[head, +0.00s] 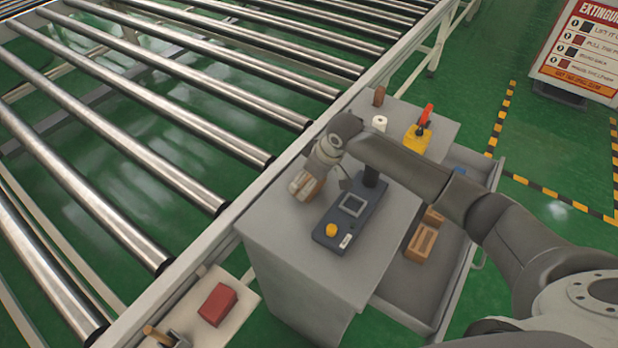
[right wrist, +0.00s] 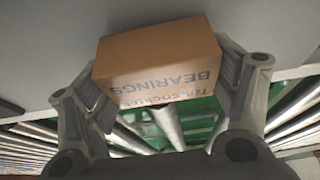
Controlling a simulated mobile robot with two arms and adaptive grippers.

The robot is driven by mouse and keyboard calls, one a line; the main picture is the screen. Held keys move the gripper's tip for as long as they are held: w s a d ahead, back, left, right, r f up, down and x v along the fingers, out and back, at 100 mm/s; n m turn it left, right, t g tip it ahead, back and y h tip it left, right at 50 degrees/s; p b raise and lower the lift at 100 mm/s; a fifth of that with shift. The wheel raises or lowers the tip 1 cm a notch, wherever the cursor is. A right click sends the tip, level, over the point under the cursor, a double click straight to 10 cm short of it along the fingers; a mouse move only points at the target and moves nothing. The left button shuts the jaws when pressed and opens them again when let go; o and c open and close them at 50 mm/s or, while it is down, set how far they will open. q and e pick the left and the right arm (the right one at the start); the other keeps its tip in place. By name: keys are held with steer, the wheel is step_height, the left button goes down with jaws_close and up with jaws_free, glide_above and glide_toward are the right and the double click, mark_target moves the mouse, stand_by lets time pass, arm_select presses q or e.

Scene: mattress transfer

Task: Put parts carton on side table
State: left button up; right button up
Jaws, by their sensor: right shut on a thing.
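My right gripper (head: 303,187) is over the left edge of a grey cabinet top (head: 385,235). In the right wrist view the right gripper (right wrist: 160,100) is shut on a brown parts carton (right wrist: 158,62) with "BEARINGS" printed on it, one finger on each side. In the head view the carton (head: 314,189) is mostly hidden by the gripper. I cannot tell whether it touches the cabinet top. A small pale side table (head: 240,312) stands at the lower left, with a red box (head: 217,304) on it. My left gripper is not in view.
A dark device (head: 345,222) with a yellow button stands beside the gripper. A white roll (head: 379,123) and a yellow-red tool (head: 418,134) are farther back. The cabinet's open drawer (head: 405,290) holds brown blocks (head: 422,242). A roller conveyor (head: 190,110) fills the left.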

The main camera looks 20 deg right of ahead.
steer(key=shift+f, duration=0.25)
steer(key=shift+f, duration=0.1)
steer(key=o, duration=1.1)
steer(key=v, duration=1.2)
